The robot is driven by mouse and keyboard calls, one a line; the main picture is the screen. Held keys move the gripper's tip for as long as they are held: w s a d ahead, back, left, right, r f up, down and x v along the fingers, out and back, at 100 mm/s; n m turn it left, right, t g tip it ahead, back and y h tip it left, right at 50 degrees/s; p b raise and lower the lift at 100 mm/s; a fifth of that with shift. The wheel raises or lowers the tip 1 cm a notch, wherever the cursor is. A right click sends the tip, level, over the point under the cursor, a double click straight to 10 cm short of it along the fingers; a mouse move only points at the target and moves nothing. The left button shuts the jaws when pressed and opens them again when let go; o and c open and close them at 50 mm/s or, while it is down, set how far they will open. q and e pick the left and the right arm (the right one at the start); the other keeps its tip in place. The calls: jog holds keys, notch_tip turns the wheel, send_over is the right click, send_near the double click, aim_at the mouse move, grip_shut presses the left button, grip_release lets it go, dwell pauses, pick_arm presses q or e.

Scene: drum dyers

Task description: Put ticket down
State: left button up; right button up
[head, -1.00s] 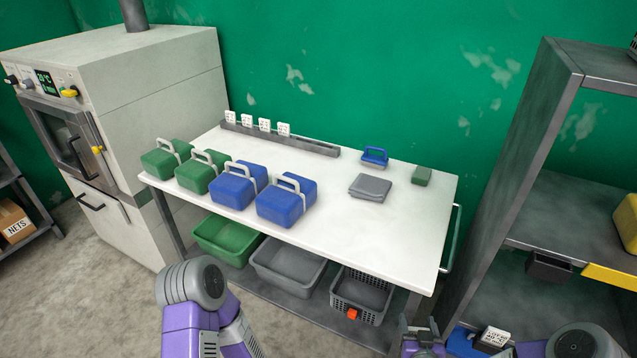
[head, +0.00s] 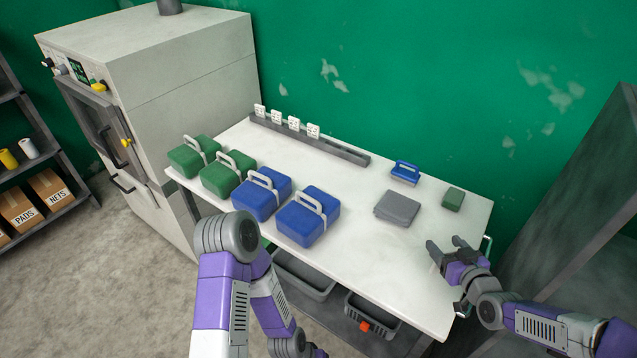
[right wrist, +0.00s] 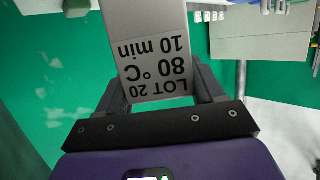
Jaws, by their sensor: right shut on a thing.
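My right gripper (head: 446,246) is above the front right part of the white table, its fingers toward the grey folded cloth. In the right wrist view my right gripper (right wrist: 165,88) is shut on a pale ticket (right wrist: 155,45) printed "LOT 20, 80 °C, 10 min", which reads upside down. I cannot make the ticket out in the head view. A dark grey rack (head: 345,151) at the table's back left edge holds several white tickets (head: 294,123) upright in its left part; its right part is empty. My left arm shows, but its gripper does not.
Two green (head: 222,176) and two blue cases (head: 308,217) stand on the table's left half.

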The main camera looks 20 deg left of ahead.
jog(key=shift+w+r, duration=0.1)
jog(key=shift+w, duration=0.3)
pick_arm(q)
jog(key=shift+w+r, duration=0.1)
jog(key=shift+w, duration=0.2)
pick_arm(e)
jog(key=shift+s, duration=0.1)
pick_arm(q)
jog(key=shift+s+f+b, duration=0.1)
jog(key=shift+f+b, duration=0.6)
pick_arm(e)
jog(key=shift+s+f, duration=0.15)
jog(key=shift+f, duration=4.85)
pick_arm(q)
jog(key=shift+f, duration=0.1)
pick_arm(e)
jog(key=shift+f+b, duration=0.2)
jog(key=shift+b, duration=0.1)
jog(key=o, duration=1)
jog(key=shift+r, duration=0.1)
